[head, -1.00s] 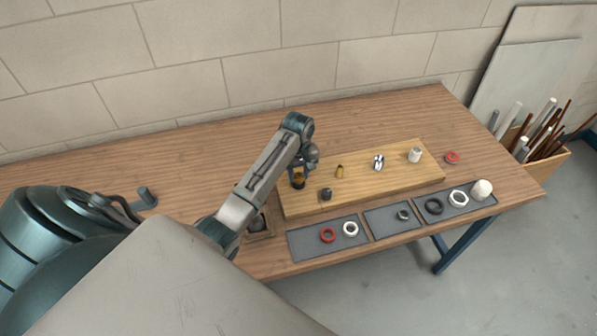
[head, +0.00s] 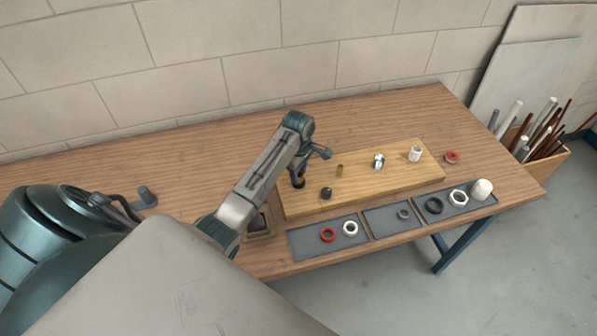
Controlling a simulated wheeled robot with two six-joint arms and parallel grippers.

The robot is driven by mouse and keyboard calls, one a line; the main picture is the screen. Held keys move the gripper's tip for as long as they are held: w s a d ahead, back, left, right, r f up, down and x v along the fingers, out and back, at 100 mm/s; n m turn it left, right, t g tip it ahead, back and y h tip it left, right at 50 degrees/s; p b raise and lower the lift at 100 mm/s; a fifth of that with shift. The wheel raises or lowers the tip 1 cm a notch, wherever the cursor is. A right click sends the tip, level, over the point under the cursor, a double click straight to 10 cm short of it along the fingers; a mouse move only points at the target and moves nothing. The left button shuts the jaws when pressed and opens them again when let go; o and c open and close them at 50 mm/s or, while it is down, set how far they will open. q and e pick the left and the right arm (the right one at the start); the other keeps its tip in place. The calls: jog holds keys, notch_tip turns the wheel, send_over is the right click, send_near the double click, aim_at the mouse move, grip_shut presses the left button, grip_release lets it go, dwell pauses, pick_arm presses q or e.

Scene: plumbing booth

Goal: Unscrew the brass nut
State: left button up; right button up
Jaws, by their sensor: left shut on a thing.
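My left gripper (head: 299,182) points down at the left end of the wooden board (head: 400,182). It is shut on a small brass-coloured piece, which seems to be the brass nut, mostly hidden by the fingers and wrist. I cannot tell whether the nut is still on its thread. A short brass stub (head: 339,170) stands on the board just to the right of the gripper. A dark fitting (head: 326,193) sits in front of it. My right gripper is not in view.
A chrome fitting (head: 378,161) and a white fitting (head: 415,154) stand farther right on the board. Grey trays (head: 307,247) with rings lie along the front edge. A red ring (head: 452,157) lies at the right. The table behind the board is clear.

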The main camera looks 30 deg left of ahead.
pick_arm(q)
jog(key=shift+n, duration=0.9)
jog(key=n, duration=0.3)
jog(key=shift+n, duration=0.6)
jog(key=o, duration=1.6)
jog(key=shift+o, duration=1.3)
